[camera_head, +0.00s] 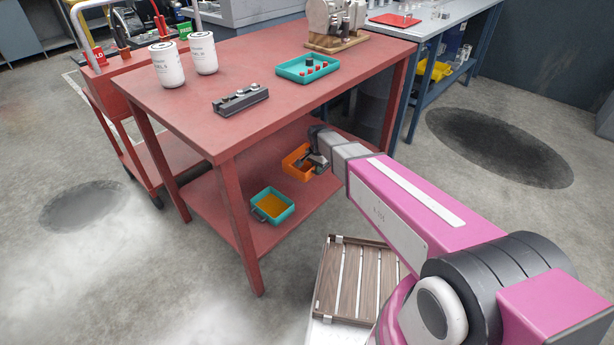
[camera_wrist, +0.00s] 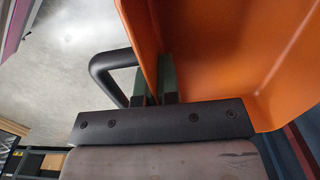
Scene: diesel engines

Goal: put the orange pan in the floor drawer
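The orange pan (camera_head: 290,164) is at the lower shelf of the red table; I cannot tell whether it rests on the shelf or is slightly raised. In the wrist view the orange pan (camera_wrist: 235,45) fills the upper right, with its black handle (camera_wrist: 103,68) to the left. My gripper (camera_head: 316,161) is at the pan's right side. In the wrist view my gripper's fingers (camera_wrist: 154,88) are close together on either side of the pan's wall, beside the handle. A low box with brown wooden slats (camera_head: 350,280), perhaps the floor drawer, is on the floor, partly hidden by my arm.
A teal pan with an orange-yellow inside (camera_head: 271,206) sits on the lower shelf (camera_head: 215,200), left of the orange pan. The red tabletop (camera_head: 220,75) overhangs the shelf. A table leg (camera_head: 241,225) stands at the front corner. Floor between shelf and slatted box is clear.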

